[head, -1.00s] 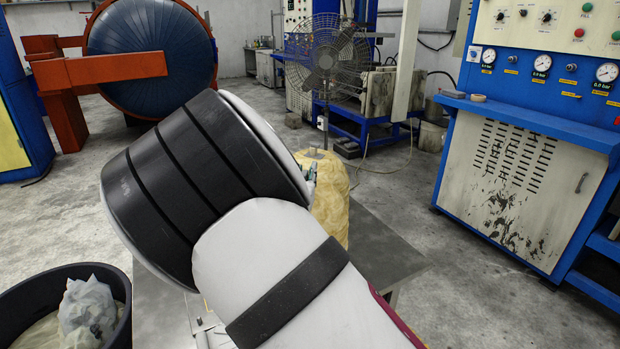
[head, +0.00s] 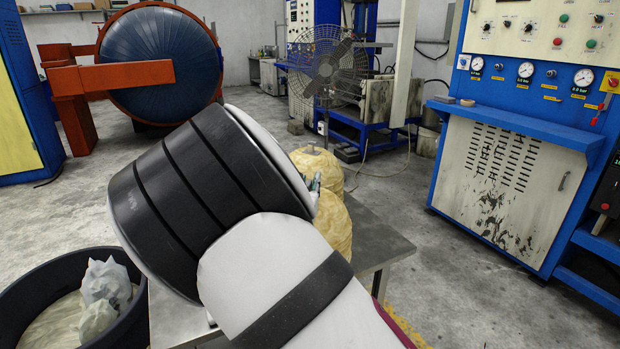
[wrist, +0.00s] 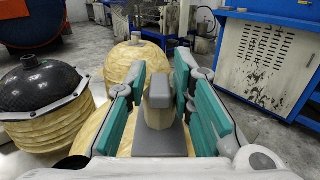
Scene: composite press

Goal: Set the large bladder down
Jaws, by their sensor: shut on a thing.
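My gripper (wrist: 160,90) is shut on the grey neck block (wrist: 160,116) of a yellow ribbed bladder, which I take to be the large bladder. Its yellow body (wrist: 245,128) shows below the teal fingers. In the head view only a sliver of my gripper (head: 314,184) shows past my arm, and the held bladder (head: 336,228) is partly hidden behind the arm. It is over the grey table (head: 380,243); I cannot tell whether its base touches. A second yellow bladder (wrist: 135,68) stands just beyond it, also seen in the head view (head: 318,163).
In the wrist view a black-topped yellow bladder (wrist: 42,92) stands at the left. A black tub (head: 40,275) with crumpled pale pieces is left of the table. A blue control cabinet (head: 505,180) stands right; a fan (head: 327,70) is behind. Open floor lies between.

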